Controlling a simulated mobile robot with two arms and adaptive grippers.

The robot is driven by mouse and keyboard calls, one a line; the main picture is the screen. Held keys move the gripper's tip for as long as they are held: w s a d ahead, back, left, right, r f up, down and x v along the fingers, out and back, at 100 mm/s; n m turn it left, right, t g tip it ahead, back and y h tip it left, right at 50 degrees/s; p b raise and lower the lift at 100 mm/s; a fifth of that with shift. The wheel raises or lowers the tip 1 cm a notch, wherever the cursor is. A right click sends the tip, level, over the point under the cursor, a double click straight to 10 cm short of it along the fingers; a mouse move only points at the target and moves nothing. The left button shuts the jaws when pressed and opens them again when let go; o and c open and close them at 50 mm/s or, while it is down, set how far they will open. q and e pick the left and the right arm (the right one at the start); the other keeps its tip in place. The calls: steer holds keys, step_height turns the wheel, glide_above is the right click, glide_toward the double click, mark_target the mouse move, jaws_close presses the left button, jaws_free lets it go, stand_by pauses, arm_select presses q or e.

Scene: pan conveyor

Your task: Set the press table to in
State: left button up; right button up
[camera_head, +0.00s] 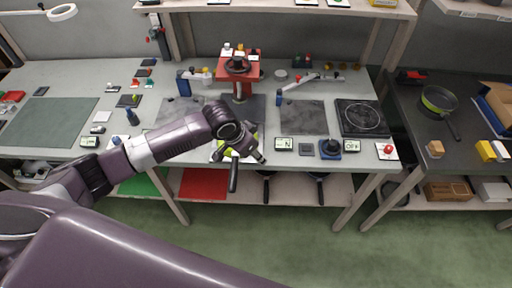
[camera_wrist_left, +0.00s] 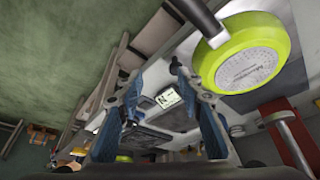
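The red press (camera_head: 240,68) stands at the back middle of the table, with a dark handwheel on top. A dark plate (camera_head: 256,108) lies at its foot, partly hidden by my left arm; I cannot tell the press table's setting. My left gripper (camera_head: 253,152) hangs over the table's front edge, in front of the press. In the left wrist view its blue fingers (camera_wrist_left: 163,88) are apart with nothing between them. A yellow-green pan (camera_wrist_left: 245,58) is beside them, its printed disc facing the wrist camera. It is mostly hidden in the head view. My right gripper is not in view.
A small display (camera_head: 284,144), a blue-based knob (camera_head: 330,148) and a red button (camera_head: 388,150) line the front edge. A hotplate (camera_head: 362,118) is at the right. Another pan (camera_head: 438,102) stands on the dark side table. A grey pad (camera_head: 302,117) is bare.

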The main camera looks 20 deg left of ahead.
arm_select(q)
steer(key=shift+w+a+f+p, duration=0.25)
steer(key=shift+w+f+p, duration=0.25)
steer(key=shift+w+f, duration=0.5)
steer(key=shift+w+a+f+p, duration=0.2)
steer(key=shift+w+f+p, duration=0.25)
steer(key=shift+w+f, duration=0.55)
steer(key=shift+s+f, duration=0.1)
steer(key=shift+s, duration=0.1)
jaws_close()
